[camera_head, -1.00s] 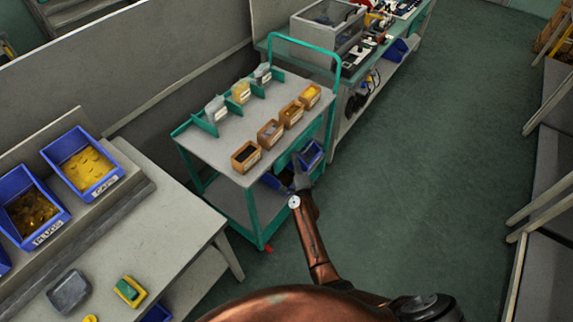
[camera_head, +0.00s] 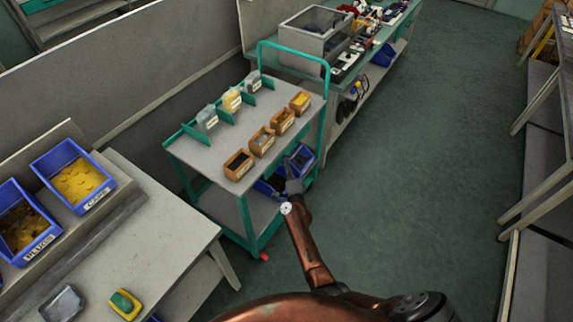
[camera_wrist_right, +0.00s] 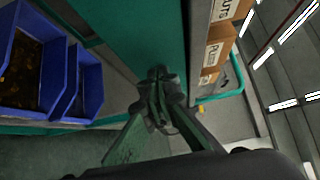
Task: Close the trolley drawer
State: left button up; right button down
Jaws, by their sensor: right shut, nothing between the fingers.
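The green trolley (camera_head: 247,216) with a grey top stands left of centre in the head view. Blue bins (camera_head: 301,158) show low at its right side, below the top, where the drawer is; my gripper and arm partly hide this area. Two blue bins (camera_wrist_right: 85,88) also show at the left of the right wrist view, beside a green panel (camera_wrist_right: 125,35). My right gripper (camera_head: 293,187) is shut and empty, close to the blue bins. In the wrist view its fingertips (camera_wrist_right: 157,74) are in front of the green panel; I cannot tell whether they touch it. My left gripper is not in view.
Small labelled boxes (camera_head: 262,141) stand on the trolley top. A bench with blue bins of parts (camera_head: 75,178) is at the left. A workbench (camera_head: 352,88) with equipment stands behind the trolley. The green floor (camera_head: 430,170) to the right is clear.

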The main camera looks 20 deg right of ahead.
jog(key=s+p, duration=0.3)
jog(key=s, duration=0.9)
jog(key=shift+a, duration=0.25)
jog(key=shift+f, duration=0.1)
